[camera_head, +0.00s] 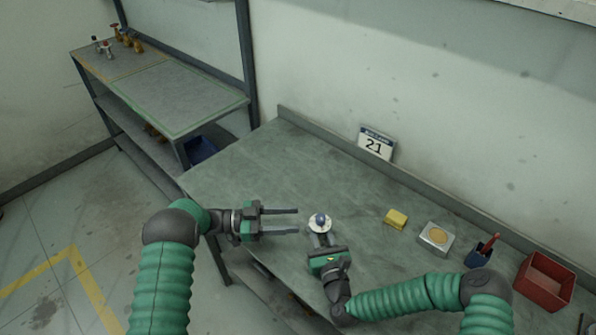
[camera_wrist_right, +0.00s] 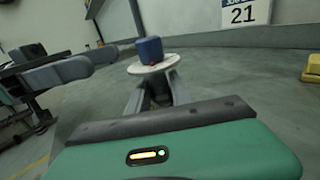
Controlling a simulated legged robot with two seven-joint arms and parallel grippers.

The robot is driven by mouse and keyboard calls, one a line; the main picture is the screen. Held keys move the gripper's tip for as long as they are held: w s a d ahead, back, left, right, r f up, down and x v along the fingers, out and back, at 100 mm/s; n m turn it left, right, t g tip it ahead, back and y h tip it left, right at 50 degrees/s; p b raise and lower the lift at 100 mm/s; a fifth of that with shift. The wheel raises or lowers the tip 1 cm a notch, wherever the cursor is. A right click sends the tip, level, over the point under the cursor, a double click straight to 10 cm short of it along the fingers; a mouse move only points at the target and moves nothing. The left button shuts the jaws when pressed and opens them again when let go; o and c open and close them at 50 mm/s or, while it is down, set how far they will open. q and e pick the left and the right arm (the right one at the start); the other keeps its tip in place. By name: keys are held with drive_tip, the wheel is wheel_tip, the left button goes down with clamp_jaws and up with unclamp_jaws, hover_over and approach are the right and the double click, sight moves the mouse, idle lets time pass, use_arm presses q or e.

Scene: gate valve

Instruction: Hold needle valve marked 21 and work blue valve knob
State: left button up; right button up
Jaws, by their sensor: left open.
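The needle valve shows a blue knob (camera_head: 320,218) above a round white disc (camera_head: 320,227). In the right wrist view the blue knob (camera_wrist_right: 149,49) and white disc (camera_wrist_right: 153,66) appear upright just beyond the fingers. My right gripper (camera_head: 319,238) has its fingers around the valve body below the disc and appears shut on it; the contact is partly hidden. My left gripper (camera_head: 297,220) is open and empty, left of the knob, its fingers pointing right towards it without touching. A white plate reading 21 (camera_head: 375,146) stands at the bench's back edge.
The grey-green bench (camera_head: 270,160) is clear at left. To the right are a yellow block (camera_head: 396,218), a silver box with a round tan top (camera_head: 436,237), a blue holder (camera_head: 481,252) and a red bin (camera_head: 545,281). A shelf unit (camera_head: 170,95) stands at back left.

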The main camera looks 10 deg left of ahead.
drive_tip(key=o, duration=0.4)
